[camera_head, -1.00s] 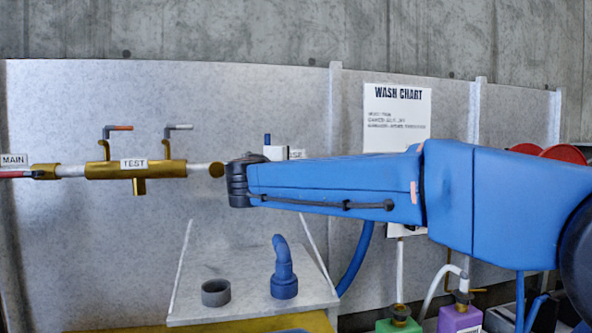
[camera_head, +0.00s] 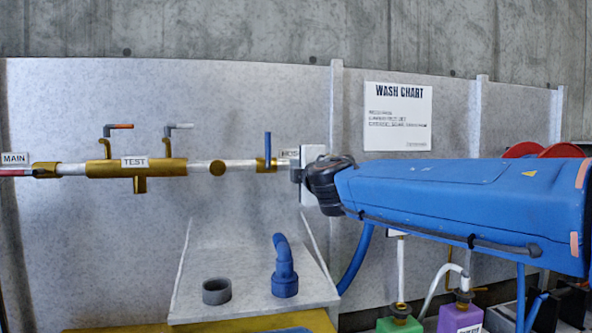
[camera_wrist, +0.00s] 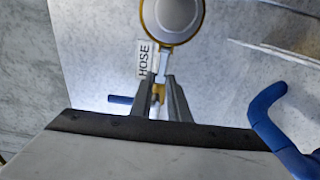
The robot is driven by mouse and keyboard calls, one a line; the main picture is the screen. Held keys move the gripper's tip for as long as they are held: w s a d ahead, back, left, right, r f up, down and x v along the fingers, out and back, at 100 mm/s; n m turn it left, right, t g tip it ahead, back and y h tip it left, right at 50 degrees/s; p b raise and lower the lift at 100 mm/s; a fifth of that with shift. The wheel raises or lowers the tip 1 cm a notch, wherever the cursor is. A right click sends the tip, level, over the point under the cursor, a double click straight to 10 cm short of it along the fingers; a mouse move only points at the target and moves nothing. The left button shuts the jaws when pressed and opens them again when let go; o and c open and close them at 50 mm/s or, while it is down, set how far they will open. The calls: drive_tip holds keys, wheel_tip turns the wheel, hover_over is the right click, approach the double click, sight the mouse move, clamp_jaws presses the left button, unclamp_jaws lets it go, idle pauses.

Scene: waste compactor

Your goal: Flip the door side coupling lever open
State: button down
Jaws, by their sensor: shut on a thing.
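My gripper (camera_head: 297,170) is at the right end of the horizontal pipe, beside the HOSE label (camera_head: 289,154). In the wrist view the two grey fingers (camera_wrist: 163,82) are closed around a slim metal piece, which I take to be the door side coupling lever (camera_wrist: 163,62). It runs toward a round, grey-faced, brass-rimmed coupling (camera_wrist: 172,14). The fingers hide much of the lever, so its angle is hard to tell. In the head view my gripper and wrist hide the coupling.
A blue valve handle (camera_head: 267,146) stands upright just left of my gripper. The brass TEST body (camera_head: 110,169) carries two small levers farther left. A blue hose (camera_head: 355,262) hangs near my wrist.

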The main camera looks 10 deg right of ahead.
drive_tip(key=shift+s+d+r+n+y, duration=0.1)
drive_tip(key=shift+s+r+n+y, duration=0.15)
drive_tip(key=shift+y, duration=0.25)
drive_tip(key=shift+s+f+y, duration=0.1)
drive_tip(key=shift+f+y, duration=0.05)
drive_tip(key=shift+y, duration=0.15)
drive_tip(key=c, duration=1.7)
unclamp_jaws()
drive_tip(key=shift+f, duration=0.1)
drive_tip(key=shift+s, duration=0.15)
drive_tip(key=s, duration=0.5)
drive_tip(key=s+d, duration=0.1)
drive_tip(key=s, duration=0.5)
drive_tip(key=s+d, duration=0.1)
drive_tip(key=s, duration=0.5)
drive_tip(key=shift+d, duration=0.1)
drive_tip(key=shift+w, duration=0.1)
